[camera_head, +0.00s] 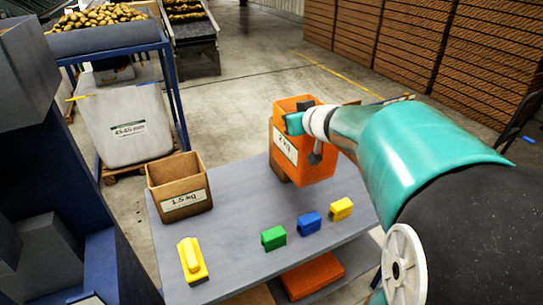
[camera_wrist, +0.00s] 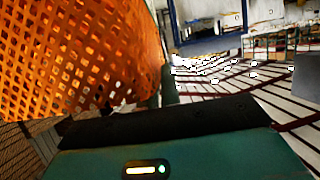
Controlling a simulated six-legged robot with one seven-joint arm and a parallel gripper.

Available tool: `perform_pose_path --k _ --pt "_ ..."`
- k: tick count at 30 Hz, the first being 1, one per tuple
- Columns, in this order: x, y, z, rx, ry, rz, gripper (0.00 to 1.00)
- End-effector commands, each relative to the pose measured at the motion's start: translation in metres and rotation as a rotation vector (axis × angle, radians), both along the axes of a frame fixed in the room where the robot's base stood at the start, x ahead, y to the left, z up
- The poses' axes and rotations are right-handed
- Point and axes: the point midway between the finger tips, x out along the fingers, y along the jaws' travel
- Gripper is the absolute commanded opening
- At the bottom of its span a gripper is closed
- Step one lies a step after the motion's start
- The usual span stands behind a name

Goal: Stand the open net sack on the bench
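The orange net sack (camera_head: 318,172) is upright with its open mouth facing up, at the far right part of the grey bench (camera_head: 240,235). My gripper (camera_head: 304,135) is at the sack's upper part and appears shut on it; the fingertips are partly hidden. In the wrist view the orange mesh (camera_wrist: 75,55) fills the upper left, close beside the dark finger. Whether the sack's bottom touches the bench is not clear. A brown box edge shows behind it, and a "2 kg" label shows at its left side.
A cardboard box (camera_head: 180,188) marked 1.5 kg stands at the bench's left. Yellow (camera_head: 192,261), green (camera_head: 273,238), blue (camera_head: 309,223) and smaller yellow (camera_head: 341,208) blocks lie along the front. Orange material (camera_head: 312,275) lies on the shelf below. The bench middle is clear.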

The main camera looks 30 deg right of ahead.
Motion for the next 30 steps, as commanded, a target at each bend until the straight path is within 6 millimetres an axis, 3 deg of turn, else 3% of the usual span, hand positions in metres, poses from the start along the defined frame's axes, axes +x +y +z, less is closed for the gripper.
perform_pose_path --k 12,27,30 --pt "0.003 0.000 -0.100 0.004 0.005 0.000 0.00" --pt "0.003 0.000 -0.163 0.000 0.002 0.001 0.00" --pt "0.003 0.000 -0.167 -0.001 -0.001 0.000 0.00"
